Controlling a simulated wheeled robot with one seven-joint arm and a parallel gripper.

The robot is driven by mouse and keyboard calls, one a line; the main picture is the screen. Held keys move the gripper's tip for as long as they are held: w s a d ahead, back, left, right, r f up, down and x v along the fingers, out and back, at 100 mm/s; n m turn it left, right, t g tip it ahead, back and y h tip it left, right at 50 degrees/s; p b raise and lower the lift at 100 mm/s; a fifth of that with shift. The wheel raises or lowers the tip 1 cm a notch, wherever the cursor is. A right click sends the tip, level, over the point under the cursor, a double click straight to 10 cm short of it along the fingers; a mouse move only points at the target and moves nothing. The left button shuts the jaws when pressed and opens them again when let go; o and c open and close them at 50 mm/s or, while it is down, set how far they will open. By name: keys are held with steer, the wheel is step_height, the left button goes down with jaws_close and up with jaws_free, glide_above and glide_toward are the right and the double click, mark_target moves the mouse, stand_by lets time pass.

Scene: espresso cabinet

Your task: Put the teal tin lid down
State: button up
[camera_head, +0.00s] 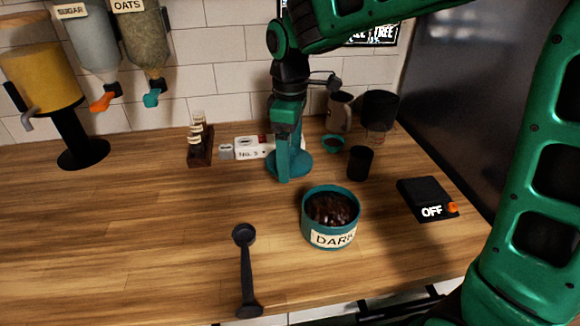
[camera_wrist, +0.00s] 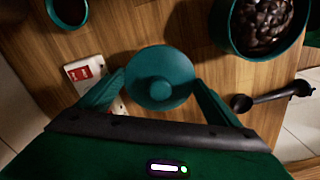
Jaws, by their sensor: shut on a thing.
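The teal tin lid (camera_wrist: 152,62), round with a central knob, sits between the fingers of my gripper (camera_wrist: 160,88) in the wrist view. In the head view my gripper (camera_head: 284,148) points down over the back middle of the counter, with the lid (camera_head: 296,164) at its fingertips. The lid looks roughly level and low over the wood; I cannot tell whether it touches. The open teal tin (camera_head: 318,221) labelled DARK, full of dark beans, stands nearer and to the right. It also shows in the wrist view (camera_wrist: 230,42).
A white No. 3 box (camera_head: 248,148) and a wooden rack (camera_head: 200,147) stand left of the lid. A black scoop (camera_head: 246,272) lies in front.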

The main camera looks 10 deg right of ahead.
mark_target(291, 159)
steer(key=shift+w+d+f, duration=0.2)
steer(key=shift+f, duration=1.95)
steer(key=o, duration=0.9)
steer(key=shift+f, duration=0.1)
step_height(291, 159, up, 12)
steer(key=shift+r, duration=0.15)
